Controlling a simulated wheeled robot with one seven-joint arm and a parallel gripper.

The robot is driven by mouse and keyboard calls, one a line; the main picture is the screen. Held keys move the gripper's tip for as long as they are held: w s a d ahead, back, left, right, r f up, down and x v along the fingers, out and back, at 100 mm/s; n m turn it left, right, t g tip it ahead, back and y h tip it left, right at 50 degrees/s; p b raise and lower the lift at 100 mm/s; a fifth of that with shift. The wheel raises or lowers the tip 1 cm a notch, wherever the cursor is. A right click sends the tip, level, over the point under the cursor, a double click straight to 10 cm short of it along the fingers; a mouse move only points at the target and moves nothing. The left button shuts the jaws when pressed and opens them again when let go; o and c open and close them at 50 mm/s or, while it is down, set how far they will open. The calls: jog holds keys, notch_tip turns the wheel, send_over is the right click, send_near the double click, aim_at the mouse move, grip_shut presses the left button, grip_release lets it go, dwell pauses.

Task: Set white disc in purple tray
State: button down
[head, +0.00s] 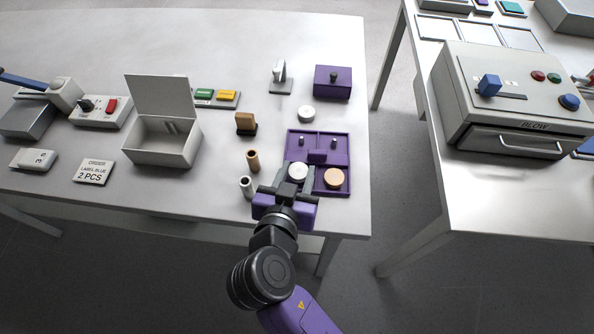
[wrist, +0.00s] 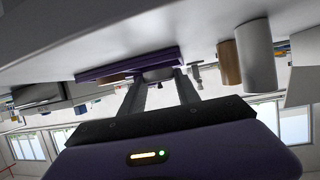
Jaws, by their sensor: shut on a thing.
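The purple tray (head: 348,162) lies near the table's right front corner, with short pegs in its back part. My gripper (head: 298,176) is shut on a white disc (head: 298,171) at the tray's front left compartment. The disc also shows between the fingers in the wrist view (wrist: 158,75). I cannot tell whether it touches the tray floor. A tan wooden disc (head: 333,178) sits in the front right compartment. The tray shows as a purple slab in the wrist view (wrist: 128,67). A second white disc (head: 306,113) lies on the table behind the tray.
A purple box with a knob (head: 332,82) stands behind. Left of the tray are a copper tube (head: 253,161), a pale tube (head: 246,187) and a brown block (head: 245,123). An open white box (head: 163,140) is farther left. A furnace (head: 515,105) stands on another table.

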aim_at(297, 176)
jog(key=shift+f+b, duration=0.4)
dwell(0.4)
jog(key=c, duration=0.9)
grip_release()
jog(key=shift+r+p, duration=0.9)
jog(key=shift+r, duration=0.35)
jog(key=o, duration=0.4)
jog(key=shift+r, duration=0.25)
jog(key=shift+r+p, duration=1.7)
jog(key=shift+r, duration=0.4)
